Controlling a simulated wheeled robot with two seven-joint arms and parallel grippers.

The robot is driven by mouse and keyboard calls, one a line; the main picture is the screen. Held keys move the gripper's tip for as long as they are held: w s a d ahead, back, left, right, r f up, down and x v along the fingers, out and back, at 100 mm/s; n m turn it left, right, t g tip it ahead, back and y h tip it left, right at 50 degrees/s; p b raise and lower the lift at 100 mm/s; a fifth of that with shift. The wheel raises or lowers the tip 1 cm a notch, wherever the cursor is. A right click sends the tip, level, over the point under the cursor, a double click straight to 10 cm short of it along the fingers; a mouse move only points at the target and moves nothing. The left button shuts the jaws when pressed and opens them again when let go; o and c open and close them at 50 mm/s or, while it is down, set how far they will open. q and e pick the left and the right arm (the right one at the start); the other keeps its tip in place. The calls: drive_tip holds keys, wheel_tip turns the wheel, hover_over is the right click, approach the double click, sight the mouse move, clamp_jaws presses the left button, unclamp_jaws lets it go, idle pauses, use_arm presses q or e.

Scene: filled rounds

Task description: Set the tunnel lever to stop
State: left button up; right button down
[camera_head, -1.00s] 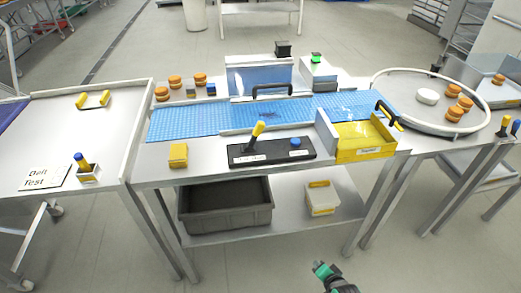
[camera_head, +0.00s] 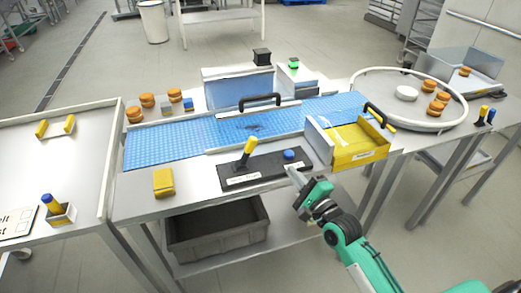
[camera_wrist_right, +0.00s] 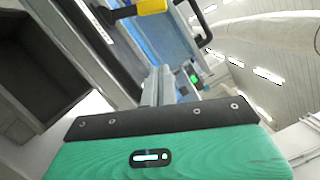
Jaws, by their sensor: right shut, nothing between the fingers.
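The lever (camera_head: 248,150) has a yellow handle and stands on a black panel (camera_head: 270,174) at the front of the middle table, tilted a little to the right in the head view. The panel has white labels too small to read and a blue button (camera_head: 289,154). My right gripper (camera_head: 292,174) is shut and empty, just in front of the panel's right part, apart from the lever. In the right wrist view its closed fingers (camera_wrist_right: 158,86) point toward the table, and the yellow handle (camera_wrist_right: 152,6) shows at the top edge. My left gripper is out of view.
A blue conveyor belt (camera_head: 165,146) with a covered tunnel (camera_head: 236,92) runs behind the panel. A yellow tray (camera_head: 355,155) is right of it, and a yellow block (camera_head: 163,182) left. A grey bin (camera_head: 218,240) sits on the shelf below.

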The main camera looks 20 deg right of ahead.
sight(247, 153)
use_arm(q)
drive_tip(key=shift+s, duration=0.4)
use_arm(e)
drive_tip(key=shift+w, duration=0.1)
